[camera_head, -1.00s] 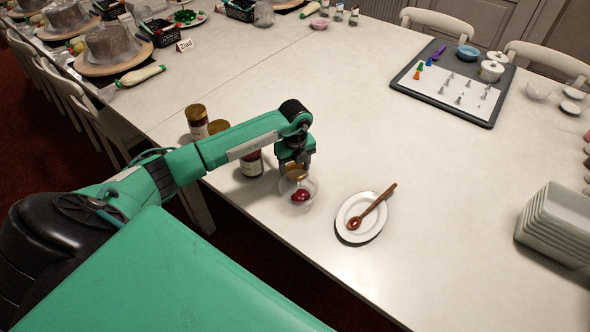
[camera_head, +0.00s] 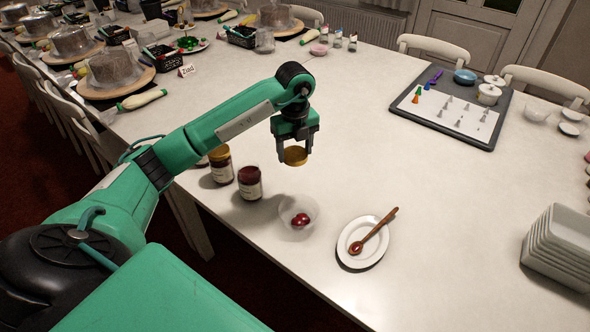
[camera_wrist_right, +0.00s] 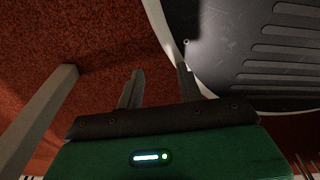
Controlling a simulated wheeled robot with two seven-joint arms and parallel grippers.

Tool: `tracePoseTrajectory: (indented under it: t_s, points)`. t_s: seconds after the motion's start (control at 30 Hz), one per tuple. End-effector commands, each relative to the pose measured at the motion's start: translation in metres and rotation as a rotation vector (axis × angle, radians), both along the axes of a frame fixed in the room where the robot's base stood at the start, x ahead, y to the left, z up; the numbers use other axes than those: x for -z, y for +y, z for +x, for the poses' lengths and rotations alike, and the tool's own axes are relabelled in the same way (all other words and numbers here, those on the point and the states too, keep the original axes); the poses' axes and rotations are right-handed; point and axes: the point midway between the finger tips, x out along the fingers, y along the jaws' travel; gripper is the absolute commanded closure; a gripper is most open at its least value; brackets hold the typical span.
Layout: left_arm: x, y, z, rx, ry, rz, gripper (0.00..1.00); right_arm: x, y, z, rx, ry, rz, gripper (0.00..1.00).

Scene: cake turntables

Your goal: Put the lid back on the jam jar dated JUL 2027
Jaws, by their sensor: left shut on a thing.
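My left gripper (camera_head: 295,148) is shut on a gold lid (camera_head: 295,157), held in the air above the table, right of the jars. An open jar (camera_head: 250,184) with dark red contents and a pale label stands behind and left of the glass bowl; no lid is on it. Beside it on the left stands a jar with a gold lid (camera_head: 221,153). A further jar is mostly hidden behind my left arm. The dates on the labels are too small to read. My right gripper (camera_wrist_right: 160,70) is open and empty in the right wrist view, over red carpet.
Stacked trays (camera_head: 560,250) and a grey tray (camera_head: 478,133) lie right. The table's middle is clear.

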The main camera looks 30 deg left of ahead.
Motion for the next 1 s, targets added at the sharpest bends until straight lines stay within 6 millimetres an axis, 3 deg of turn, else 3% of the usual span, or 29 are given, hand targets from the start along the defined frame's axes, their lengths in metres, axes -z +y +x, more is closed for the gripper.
tracePoseTrajectory:
  t_s: [0.1,0.33,0.8,1.0]
  points:
    - [-0.021,0.0,0.0,0.0,-0.002,0.0,0.6,0.001,-0.002,0.0,-0.001,0.001,-0.002,0.63]
    - [-0.038,0.0,0.0,0.001,0.0,0.0,0.6,0.0,-0.002,-0.001,0.0,-0.002,-0.001,0.63]
    - [-0.038,-0.001,-0.001,0.016,0.001,0.001,0.6,0.0,0.002,-0.001,0.003,0.0,0.002,0.63]
    - [-0.027,-0.008,-0.005,0.232,0.004,0.001,0.6,-0.004,0.003,0.01,0.003,-0.014,0.003,0.63]
